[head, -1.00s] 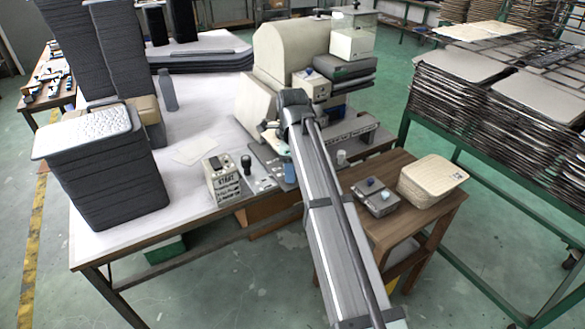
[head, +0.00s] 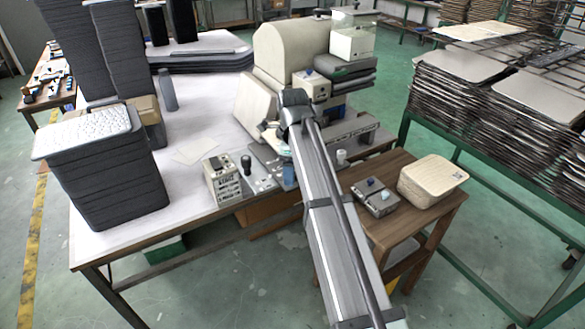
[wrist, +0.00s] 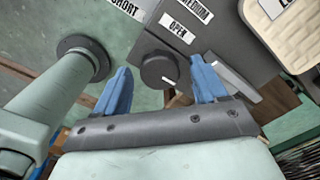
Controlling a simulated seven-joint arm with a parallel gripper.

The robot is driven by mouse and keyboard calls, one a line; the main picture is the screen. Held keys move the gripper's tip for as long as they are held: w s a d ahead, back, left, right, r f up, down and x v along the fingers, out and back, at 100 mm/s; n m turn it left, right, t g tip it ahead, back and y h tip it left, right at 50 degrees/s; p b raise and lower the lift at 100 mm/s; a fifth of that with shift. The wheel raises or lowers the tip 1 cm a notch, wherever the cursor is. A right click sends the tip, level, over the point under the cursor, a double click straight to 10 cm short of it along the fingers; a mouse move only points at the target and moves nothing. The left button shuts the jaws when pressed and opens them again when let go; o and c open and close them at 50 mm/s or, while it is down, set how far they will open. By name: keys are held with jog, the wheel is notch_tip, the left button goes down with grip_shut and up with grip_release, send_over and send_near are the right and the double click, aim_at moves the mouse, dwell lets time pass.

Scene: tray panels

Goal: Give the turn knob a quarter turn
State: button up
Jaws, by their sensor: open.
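The turn knob (wrist: 157,68) is a dark round dial with a short white mark at its lower right edge, in the wrist view. It sits on a grey panel (wrist: 150,45) beside a white label reading "OPEN". My gripper (wrist: 161,64) is open, with one blue finger on each side of the knob in the picture. I see a gap on both sides. I cannot tell how far above the panel the fingertips are. In the head view a blue finger of my gripper (head: 289,175) shows low over the table's front edge, and my arm hides the knob.
A pale green post (wrist: 50,95) with a dark collar stands left of the gripper. A labelled box (head: 223,180) and a black knob (head: 246,165) are left of my arm. A grey control box (head: 375,197) and beige basket (head: 432,181) are to its right.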

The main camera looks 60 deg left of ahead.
notch_tip(320, 180, up, 14)
dwell(0.6)
jog(key=shift+f, duration=0.15)
dwell(0.3)
